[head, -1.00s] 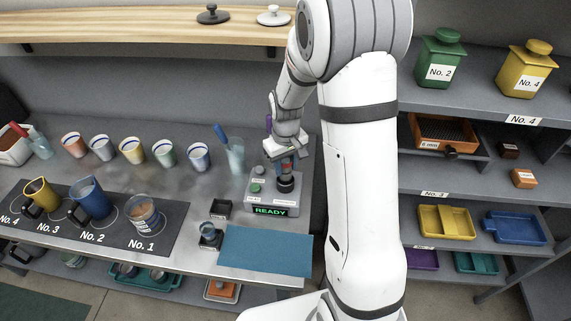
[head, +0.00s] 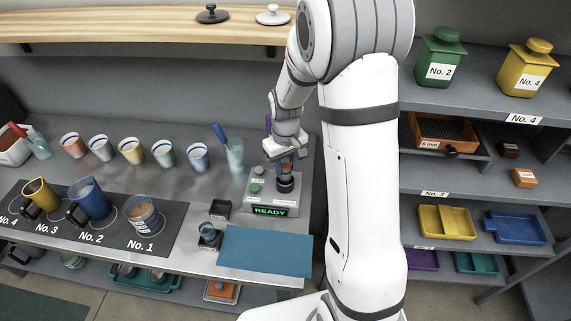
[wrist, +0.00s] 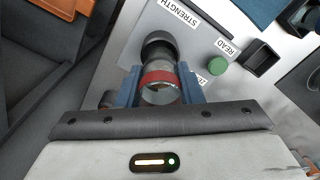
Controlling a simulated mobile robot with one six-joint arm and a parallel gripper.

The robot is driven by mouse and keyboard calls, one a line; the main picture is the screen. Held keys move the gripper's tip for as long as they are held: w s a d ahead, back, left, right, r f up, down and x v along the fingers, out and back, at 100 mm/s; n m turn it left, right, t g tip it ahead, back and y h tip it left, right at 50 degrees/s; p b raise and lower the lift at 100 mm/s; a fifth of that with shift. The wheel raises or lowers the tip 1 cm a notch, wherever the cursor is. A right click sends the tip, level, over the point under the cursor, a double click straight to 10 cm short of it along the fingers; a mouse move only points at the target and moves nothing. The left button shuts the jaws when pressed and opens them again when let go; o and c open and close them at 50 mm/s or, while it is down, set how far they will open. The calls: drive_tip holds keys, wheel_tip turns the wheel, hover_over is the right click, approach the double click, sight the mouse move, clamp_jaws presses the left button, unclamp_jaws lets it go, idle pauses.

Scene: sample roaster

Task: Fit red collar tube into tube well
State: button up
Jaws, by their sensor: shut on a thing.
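The red collar tube (wrist: 160,78) is clear with a red band, and its open end faces the wrist camera. My gripper (wrist: 160,88) is shut on it, with a blue finger on each side of the collar. In the head view my gripper (head: 286,160) is over the right part of the grey meter (head: 260,191). The black tube well (wrist: 156,46) rises from the meter just beyond the tube; it also shows in the head view (head: 286,183). The tube's far end points at the well. I cannot tell whether that end is inside it.
The meter's display (head: 270,211) reads READY, and a green button (wrist: 217,66) sits beside the well. A blue mat (head: 265,251) lies clear in front. A small dark holder (head: 209,236) with a glass stands to the left. Shelves with bins are at the right.

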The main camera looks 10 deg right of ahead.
sight(286, 174)
drive_tip(key=shift+f+b, duration=1.6)
drive_tip(key=shift+f, duration=0.4)
drive_tip(key=shift+r, duration=0.25)
drive_tip(key=shift+r+p, duration=1.05)
drive_tip(key=shift+r, duration=0.45)
drive_tip(key=shift+f+b, duration=1.6)
drive_tip(key=shift+f, duration=0.05)
idle(0.9)
drive_tip(key=o, duration=1.2)
drive_tip(key=shift+c, duration=0.2)
drive_tip(key=shift+r+b, duration=0.3)
drive_tip(key=shift+r, duration=3.6)
